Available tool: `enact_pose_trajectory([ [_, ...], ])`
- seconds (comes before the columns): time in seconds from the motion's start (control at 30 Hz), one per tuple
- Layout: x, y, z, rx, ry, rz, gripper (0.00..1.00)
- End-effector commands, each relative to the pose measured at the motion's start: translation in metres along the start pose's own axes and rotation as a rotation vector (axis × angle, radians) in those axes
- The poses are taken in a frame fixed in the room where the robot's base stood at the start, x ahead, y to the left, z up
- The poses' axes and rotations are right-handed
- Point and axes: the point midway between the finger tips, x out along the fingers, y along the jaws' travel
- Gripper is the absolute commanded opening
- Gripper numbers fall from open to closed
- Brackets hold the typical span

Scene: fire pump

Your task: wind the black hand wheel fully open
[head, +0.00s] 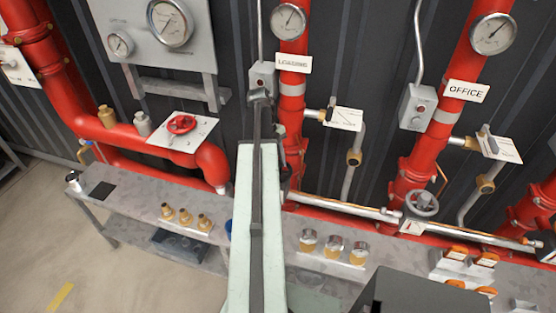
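No hand wheel that is clearly black shows in the head view. A dark grey, spoked hand wheel (421,203) sits low at the right, at the foot of the OFFICE riser. A red hand wheel (182,124) is on a white plate at the left. My arm runs up the middle of the picture. My gripper (262,97) is at its far end, in front of the LOADING riser and apart from both wheels. Its fingers are small and dark, and I cannot tell whether they are open. My arm hides part of the bench and pipework behind it.
Red risers (292,85) stand against a dark ribbed wall. A grey bench (135,200) runs along the wall, with brass fittings (185,217) and several jars (333,250) on it. Gauges (492,34) sit above. Open floor (40,240) lies at lower left.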

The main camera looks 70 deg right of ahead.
Motion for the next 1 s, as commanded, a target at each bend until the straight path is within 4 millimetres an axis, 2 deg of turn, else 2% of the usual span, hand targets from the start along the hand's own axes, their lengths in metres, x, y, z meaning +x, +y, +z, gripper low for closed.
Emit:
enact_pose_trajectory([
  [0.07,0.0003,0.0014,-0.0011,-0.083,-0.001,-0.038,0.0],
  [0.3,0.0009,0.0037,-0.0029,-0.549,0.0,-0.232,0.0],
  [0.4,0.0003,0.0022,-0.0014,-0.63,0.0,-0.265,0.0],
  [0.7,0.0004,0.0021,-0.0013,-0.668,0.0,-0.279,0.0],
  [0.77,0.0012,0.0037,-0.0033,-0.749,0.0,-0.314,0.0],
  [1.0,0.0017,0.0041,-0.0049,-1.197,0.0,-0.502,0.0],
])
